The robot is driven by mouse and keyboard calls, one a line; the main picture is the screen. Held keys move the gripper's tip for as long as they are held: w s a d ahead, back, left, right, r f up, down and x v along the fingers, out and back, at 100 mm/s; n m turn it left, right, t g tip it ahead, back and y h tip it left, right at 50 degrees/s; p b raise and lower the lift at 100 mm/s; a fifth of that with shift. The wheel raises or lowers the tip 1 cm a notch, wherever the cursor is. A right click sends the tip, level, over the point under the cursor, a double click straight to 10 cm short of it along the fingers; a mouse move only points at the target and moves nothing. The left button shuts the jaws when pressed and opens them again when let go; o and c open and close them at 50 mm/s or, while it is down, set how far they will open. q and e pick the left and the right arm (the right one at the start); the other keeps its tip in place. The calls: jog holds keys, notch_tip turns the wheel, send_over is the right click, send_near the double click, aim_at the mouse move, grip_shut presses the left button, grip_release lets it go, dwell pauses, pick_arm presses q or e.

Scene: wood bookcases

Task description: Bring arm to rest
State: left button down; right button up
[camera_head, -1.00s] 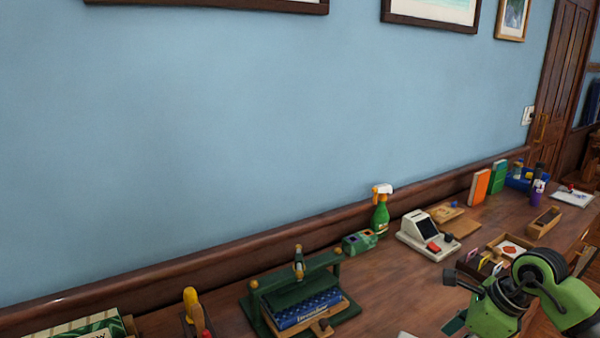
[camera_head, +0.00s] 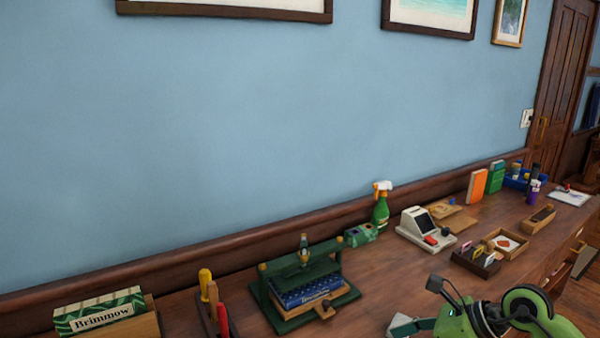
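My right gripper (camera_head: 430,303) is at the lower right, on a green and black arm that comes in from the right. Its two fingers stand apart with nothing visible between them. It is above the front part of the wooden desk (camera_head: 375,280), right of the green book press (camera_head: 262,290). A pale object (camera_head: 400,326), partly cut off by the picture's lower edge, is close to the lower finger. I cannot tell if they touch. My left gripper is not in view.
A blue book (camera_head: 306,294) lies in the press. A spray bottle (camera_head: 381,208), a card terminal (camera_head: 424,230), a stamp tray (camera_head: 476,259) and a wooden box (camera_head: 503,244) stand further right. A tool holder (camera_head: 213,312) and a Brimmow box (camera_head: 100,312) are at left.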

jog(key=a+r+m+t+y, duration=0.8)
jog(key=a+r+m+t, duration=0.15)
jog(key=r, duration=0.55)
jog(key=w+d+f+m+t+h, duration=0.1)
jog(key=d+f+m+t+h, duration=0.2)
jog(key=d+m+h, duration=0.7)
jog(key=w+d+f+m+t+h, duration=0.1)
jog(key=d+f+m+t+h, duration=0.4)
jog(key=m, duration=0.9)
jog(key=s+d+f+m+g+h, duration=0.25)
jog(key=s+f+m+g, duration=0.35)
jog(key=f, duration=0.3)
jog(key=s+a+f+m+g+y, duration=0.1)
jog(key=s+a+f+m+g, duration=0.2)
jog(key=s+f+g, duration=0.6)
jog(key=s+a+f+m+g+y, duration=0.1)
jog(key=s+a+f+m+g, duration=0.15)
jog(key=s+f, duration=0.85)
jog(key=s+f+g, duration=0.2)
jog(key=s+f, duration=0.1)
jog(key=f, duration=1.8)
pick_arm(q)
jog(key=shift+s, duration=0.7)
pick_arm(e)
jog(key=s+d+f+n+g, duration=0.1)
jog(key=s+d+f, duration=0.1)
jog(key=s+f, duration=1.5)
jog(key=shift+s+f+h, duration=0.15)
jog(key=shift+f+h, duration=0.2)
jog(key=shift+h, duration=0.1)
